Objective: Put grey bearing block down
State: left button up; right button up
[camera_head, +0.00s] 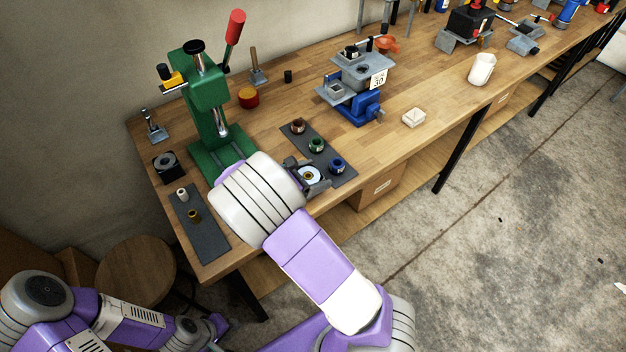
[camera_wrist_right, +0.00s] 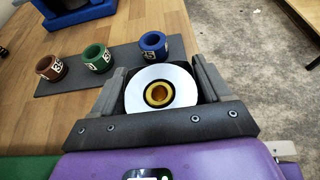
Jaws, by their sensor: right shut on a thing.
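My right gripper (camera_head: 310,178) is shut on the grey bearing block (camera_wrist_right: 130,103), a dark block with a white disc face and a brass-coloured ring in its middle. In the wrist view the fingers (camera_wrist_right: 160,95) lie on either side of it. In the head view the block is near the table's front edge, between the green press and the dark mat with coloured bushings. Whether it touches the table cannot be told. My left arm shows at the lower left; its fingers cannot be made out.
The green press (camera_head: 208,105) stands left of my right gripper. A dark mat (camera_wrist_right: 75,82) holds brown, green and blue bushings. Another dark mat (camera_head: 210,240) holds two small parts. A dark square block (camera_head: 167,165) lies by the press. A blue-based fixture (camera_head: 358,105) stands behind.

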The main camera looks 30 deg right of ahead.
jog(key=shift+f, duration=0.85)
jog(key=shift+r, duration=0.1)
jog(key=o, duration=1.8)
jog(key=p+v, duration=0.2)
jog(key=v, duration=1)
jog(key=shift+a, duration=0.1)
jog(key=shift+s, duration=0.15)
